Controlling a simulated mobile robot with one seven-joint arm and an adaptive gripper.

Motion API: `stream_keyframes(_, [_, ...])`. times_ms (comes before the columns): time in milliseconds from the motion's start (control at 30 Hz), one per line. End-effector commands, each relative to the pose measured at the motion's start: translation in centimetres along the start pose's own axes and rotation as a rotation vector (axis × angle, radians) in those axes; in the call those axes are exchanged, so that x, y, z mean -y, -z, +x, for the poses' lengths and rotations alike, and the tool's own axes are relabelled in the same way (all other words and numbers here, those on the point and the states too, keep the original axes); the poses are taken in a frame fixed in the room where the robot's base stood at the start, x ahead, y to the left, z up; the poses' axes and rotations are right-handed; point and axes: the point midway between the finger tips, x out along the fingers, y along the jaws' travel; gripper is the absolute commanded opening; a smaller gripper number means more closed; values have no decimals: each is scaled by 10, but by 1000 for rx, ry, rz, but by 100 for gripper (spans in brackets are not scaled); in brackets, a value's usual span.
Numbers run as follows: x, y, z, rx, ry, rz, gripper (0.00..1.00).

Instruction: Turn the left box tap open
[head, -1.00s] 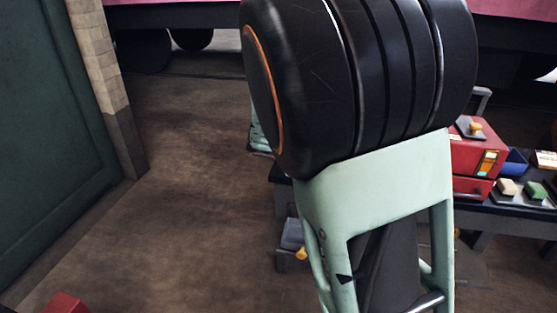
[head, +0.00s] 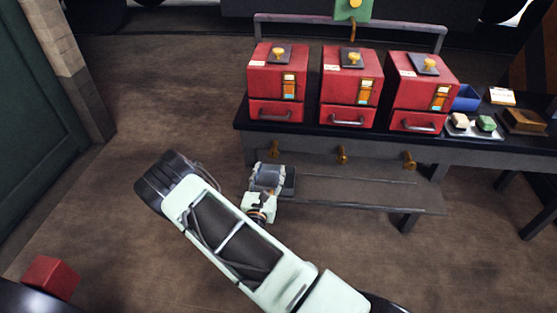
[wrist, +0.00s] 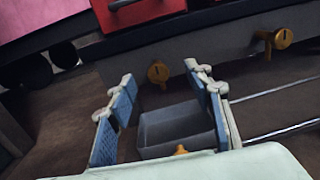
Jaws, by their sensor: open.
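The left box tap (head: 273,149) is a small brass tap on the bench front below the left red box (head: 262,82). In the wrist view the tap (wrist: 158,72) shows ahead, framed between the fingers. My gripper (head: 268,176) is low in front of the bench, just below the tap. In the wrist view my gripper (wrist: 160,84) is open, with blue-padded fingers spread and nothing between the pads. The fingers look apart from the tap. The tap's handle position is too small to tell.
The middle tap (head: 341,154) and right tap (head: 408,160) sit along the same bench front. A lower shelf (head: 350,192) runs beneath. Open floor lies left.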

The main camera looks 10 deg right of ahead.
Motion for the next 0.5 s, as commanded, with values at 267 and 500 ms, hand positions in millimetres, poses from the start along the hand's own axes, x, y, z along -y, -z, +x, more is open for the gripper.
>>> stream_keyframes(267, [-9,27,-3,-17,-72,-11,47])
stream_keyframes(500, [-11,28,40,-15,-69,-10,47])
